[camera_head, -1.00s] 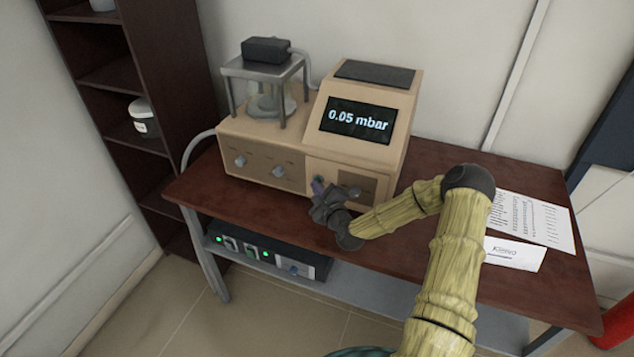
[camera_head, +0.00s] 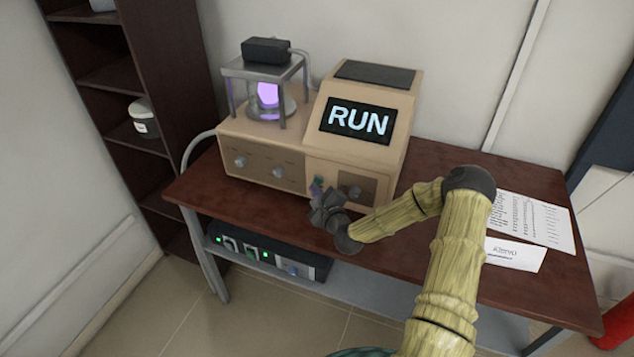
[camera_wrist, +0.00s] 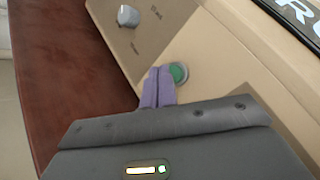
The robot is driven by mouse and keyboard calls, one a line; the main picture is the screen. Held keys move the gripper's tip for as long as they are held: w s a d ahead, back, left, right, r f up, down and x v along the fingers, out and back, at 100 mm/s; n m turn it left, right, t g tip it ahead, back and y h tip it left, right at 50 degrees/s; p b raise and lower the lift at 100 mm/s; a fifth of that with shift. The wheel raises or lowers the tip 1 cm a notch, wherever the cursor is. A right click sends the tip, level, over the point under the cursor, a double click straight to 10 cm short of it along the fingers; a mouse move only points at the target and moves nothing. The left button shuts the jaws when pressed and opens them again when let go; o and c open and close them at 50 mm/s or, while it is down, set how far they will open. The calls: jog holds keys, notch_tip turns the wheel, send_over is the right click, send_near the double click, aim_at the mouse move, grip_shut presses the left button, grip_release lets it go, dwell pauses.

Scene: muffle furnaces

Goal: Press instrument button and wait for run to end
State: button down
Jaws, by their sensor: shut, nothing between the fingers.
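The beige instrument (camera_head: 262,160) stands on the brown table. Its screen (camera_head: 357,120) reads "RUN". A glass chamber (camera_head: 268,97) under a metal frame on its left side glows purple. The green button (camera_wrist: 179,72) is on the front panel in the wrist view; it also shows small in the head view (camera_head: 319,179). My gripper (camera_wrist: 160,72) has its purple fingers shut and empty, with the tips right beside the button. I cannot tell whether they touch it. In the head view my gripper (camera_head: 317,188) is in front of the panel.
Knobs (camera_head: 240,162) sit left of the button on the panel. A printed sheet (camera_head: 531,220) and a white card (camera_head: 514,253) lie on the table's right side. A black unit with green lights (camera_head: 268,257) is on the lower shelf. A dark bookcase (camera_head: 150,100) stands at left.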

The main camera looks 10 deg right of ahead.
jog(key=shift+s+a, duration=0.15)
jog(key=shift+s, duration=0.05)
jog(key=s+a, duration=0.1)
jog(key=s, duration=0.1)
jog(key=s+a, duration=0.2)
dwell(0.6)
dwell(0.6)
